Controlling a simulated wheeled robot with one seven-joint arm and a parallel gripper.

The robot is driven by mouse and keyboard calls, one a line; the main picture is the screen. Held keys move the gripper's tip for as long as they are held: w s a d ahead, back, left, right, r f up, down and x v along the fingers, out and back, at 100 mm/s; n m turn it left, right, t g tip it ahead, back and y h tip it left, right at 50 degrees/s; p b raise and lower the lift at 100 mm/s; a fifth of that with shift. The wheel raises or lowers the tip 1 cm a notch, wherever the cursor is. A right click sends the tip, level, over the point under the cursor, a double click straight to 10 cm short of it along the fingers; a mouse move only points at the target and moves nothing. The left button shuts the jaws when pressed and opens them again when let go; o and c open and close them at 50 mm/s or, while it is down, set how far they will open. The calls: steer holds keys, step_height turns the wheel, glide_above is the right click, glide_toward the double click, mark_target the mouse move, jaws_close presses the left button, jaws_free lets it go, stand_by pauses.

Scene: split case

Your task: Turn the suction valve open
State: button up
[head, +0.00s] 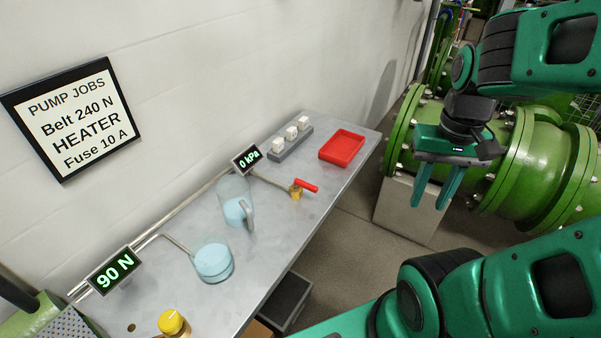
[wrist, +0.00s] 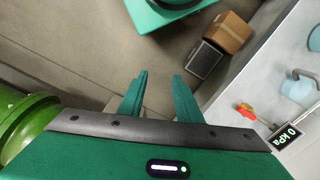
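The suction valve (head: 296,191) is a small brass body with a red lever, on a thin pipe on the grey bench. Its red lever (head: 308,186) points to the right, toward the bench's edge, at an angle to the pipe. The 0 kPa display (head: 246,159) stands at the pipe's far end. My gripper (head: 431,206) is open and empty, pointing down beyond the bench's right edge, well apart from the valve. In the wrist view my gripper (wrist: 159,76) has its fingers apart over the floor, and the valve's red lever (wrist: 246,111) shows at the right.
On the bench (head: 290,228) stand a clear jug (head: 232,190), a blue-filled vessel (head: 213,262), a red tray (head: 342,147), a grey strip with white blocks (head: 290,143) and a 90 N display (head: 114,270). Green pipework (head: 530,160) is at right. A cardboard box (wrist: 227,33) is on the floor.

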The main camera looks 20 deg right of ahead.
steer(key=o, duration=0.9)
steer(key=shift+s+r, duration=0.15)
steer(key=shift+r, duration=0.25)
steer(key=shift+o, duration=0.8)
steer(key=shift+w+a+r, duration=0.1)
steer(key=shift+w+r, duration=0.2)
steer(key=shift+w, duration=0.5)
steer(key=m, duration=0.4)
glide_toward(306, 183)
step_height(306, 183, down, 8)
steer(key=shift+s+a+f, duration=0.1)
steer(key=shift+s, duration=0.05)
